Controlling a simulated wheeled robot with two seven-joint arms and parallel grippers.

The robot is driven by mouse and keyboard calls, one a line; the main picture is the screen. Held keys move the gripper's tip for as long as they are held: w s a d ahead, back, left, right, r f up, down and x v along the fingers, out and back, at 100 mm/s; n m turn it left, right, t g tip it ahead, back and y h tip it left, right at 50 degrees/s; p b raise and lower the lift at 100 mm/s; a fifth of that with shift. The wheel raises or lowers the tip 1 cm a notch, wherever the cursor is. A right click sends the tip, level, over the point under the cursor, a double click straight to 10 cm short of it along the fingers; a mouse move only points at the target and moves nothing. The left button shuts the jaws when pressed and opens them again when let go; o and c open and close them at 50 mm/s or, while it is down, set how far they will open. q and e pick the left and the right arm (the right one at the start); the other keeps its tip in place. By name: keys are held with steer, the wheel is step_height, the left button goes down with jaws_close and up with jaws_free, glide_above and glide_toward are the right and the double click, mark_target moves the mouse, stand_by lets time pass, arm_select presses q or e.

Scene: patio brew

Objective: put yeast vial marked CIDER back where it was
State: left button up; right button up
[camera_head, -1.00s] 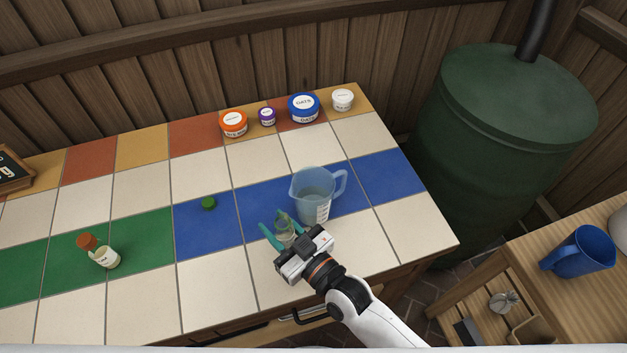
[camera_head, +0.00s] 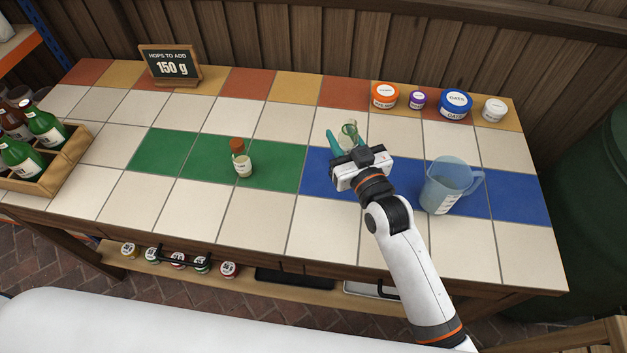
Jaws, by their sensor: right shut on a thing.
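My right gripper (camera_head: 346,138) is shut on a small clear vial (camera_head: 349,133), which it holds in front of the cream tiles just behind the left end of the blue strip (camera_head: 315,180). Its marking cannot be read, and the fingers partly cover it. Another vial (camera_head: 243,165), with an orange-brown cap and a pale label, stands upright on the green strip (camera_head: 205,160) to the left of the gripper. Its label is too small to read. The green cap seen earlier on the blue strip is hidden now. My left gripper is not in view.
A clear measuring jug (camera_head: 446,188) stands on the blue strip, right of my arm. Tubs, including an orange one (camera_head: 385,95) and a blue one (camera_head: 455,103), line the back right. A chalkboard (camera_head: 170,66) stands at the back left, a bottle crate (camera_head: 58,165) far left. The front cream tiles are clear.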

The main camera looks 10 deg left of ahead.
steer(key=f, duration=0.5)
steer(key=shift+w+d, duration=0.2)
steer(key=shift+d, duration=0.1)
steer(key=shift+f, duration=0.3)
step_height(320, 180, down, 3)
steer(key=shift+s+f+b, duration=0.1)
steer(key=shift+b, duration=0.25)
steer(key=shift+f, duration=0.4)
steer(key=o, duration=1)
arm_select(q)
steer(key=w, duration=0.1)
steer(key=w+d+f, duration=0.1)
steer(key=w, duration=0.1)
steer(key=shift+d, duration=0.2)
